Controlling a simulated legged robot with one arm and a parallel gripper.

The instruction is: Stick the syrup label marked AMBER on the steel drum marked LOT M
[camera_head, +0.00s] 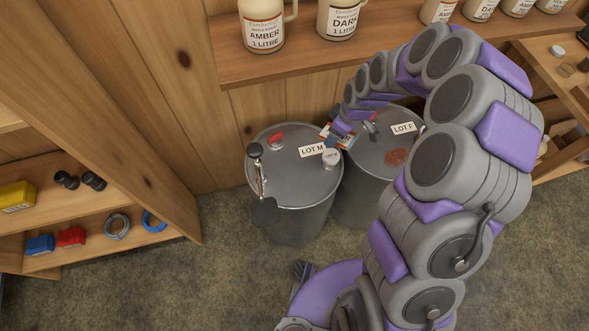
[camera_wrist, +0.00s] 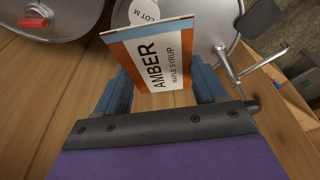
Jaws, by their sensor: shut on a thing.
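The steel drum marked LOT M (camera_head: 280,165) stands on the floor by the wooden wall in the head view. Its lid carries a white LOT M tag (camera_head: 312,150). My gripper (camera_wrist: 157,85) is shut on the AMBER label (camera_wrist: 155,55), a white card with orange and blue bands, held between the blue fingers. In the head view my gripper (camera_head: 338,136) is small and partly hidden, above the gap between the LOT M drum and the LOT F drum. Whether the label touches a drum cannot be told.
The LOT F drum (camera_head: 372,185) stands close at the right, partly behind my arm. A black-handled tool (camera_head: 260,180) hangs at the LOT M drum's left rim. A shelf (camera_head: 290,62) with jugs runs above. Another shelf (camera_head: 110,240) stands left; floor in front is partly clear.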

